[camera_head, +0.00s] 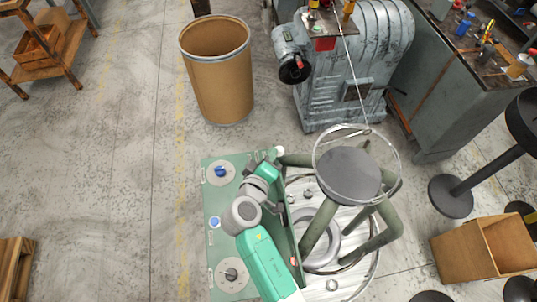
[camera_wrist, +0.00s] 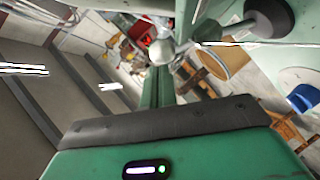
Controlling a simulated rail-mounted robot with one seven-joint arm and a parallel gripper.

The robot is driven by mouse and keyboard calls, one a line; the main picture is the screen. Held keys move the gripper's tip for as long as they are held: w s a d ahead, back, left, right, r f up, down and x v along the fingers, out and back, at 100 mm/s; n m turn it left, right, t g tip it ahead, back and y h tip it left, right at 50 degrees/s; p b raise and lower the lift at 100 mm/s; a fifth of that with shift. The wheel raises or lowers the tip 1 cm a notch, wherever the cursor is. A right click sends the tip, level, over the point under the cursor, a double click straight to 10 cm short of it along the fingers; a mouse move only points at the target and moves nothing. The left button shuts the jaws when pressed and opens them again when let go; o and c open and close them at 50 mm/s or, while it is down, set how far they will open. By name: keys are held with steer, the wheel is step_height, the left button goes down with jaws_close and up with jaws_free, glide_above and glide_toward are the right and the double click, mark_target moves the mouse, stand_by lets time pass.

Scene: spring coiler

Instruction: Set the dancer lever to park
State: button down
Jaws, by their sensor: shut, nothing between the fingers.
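A pale ball knob (camera_head: 280,150) sits at the far edge of the green panel and appears to be the dancer lever's end; its rod is mostly hidden. A pale ball also shows in the wrist view (camera_wrist: 162,52), just beyond my fingertips. My gripper (camera_head: 270,166) is over the panel's far right corner, close to the knob. In the wrist view my narrow green fingers (camera_wrist: 160,80) are together and empty. Whether they touch the ball cannot be told. The green panel (camera_head: 212,264) carries a blue knob (camera_head: 221,171) and a grey dial (camera_head: 231,275).
A round-topped stand (camera_head: 349,174) with a clear ring and green legs rises just right of my arm. A brown drum (camera_head: 216,80) and a grey machine (camera_head: 350,70) stand behind.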

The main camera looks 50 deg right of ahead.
steer(key=shift+s+d+f, duration=0.1)
steer(key=shift+s+d, duration=0.05)
steer(key=shift+s, duration=0.05)
steer(key=s+a+r+p, duration=0.1)
steer(key=a+r, duration=0.5)
steer(key=a, duration=0.6)
steer(key=shift+s, duration=0.55)
steer(key=shift+f, duration=0.1)
steer(key=w+a+r+t+y, duration=0.2)
steer(key=w+a+r+t, duration=0.15)
steer(key=r, duration=0.65)
steer(key=w+a+r+m+t+y, duration=0.15)
steer(key=a+r+t, duration=0.25)
steer(key=r, duration=0.6)
steer(key=w+a+r+n+t+y, duration=0.1)
steer(key=w+a+r+t+y, duration=0.25)
steer(key=r, duration=0.65)
steer(key=s+a+r+n+t+y, duration=0.1)
steer(key=s+a+r+t+y, duration=0.3)
steer(key=r, duration=0.6)
steer(key=s+a+r+t+y, duration=0.2)
steer(key=s+a+r+t, duration=0.25)
steer(key=r, duration=0.45)
step_height(320, 180, up, 22)
steer(key=s+a+y+p, duration=0.1)
steer(key=p, duration=1.9)
steer(key=shift+s+f, duration=0.25)
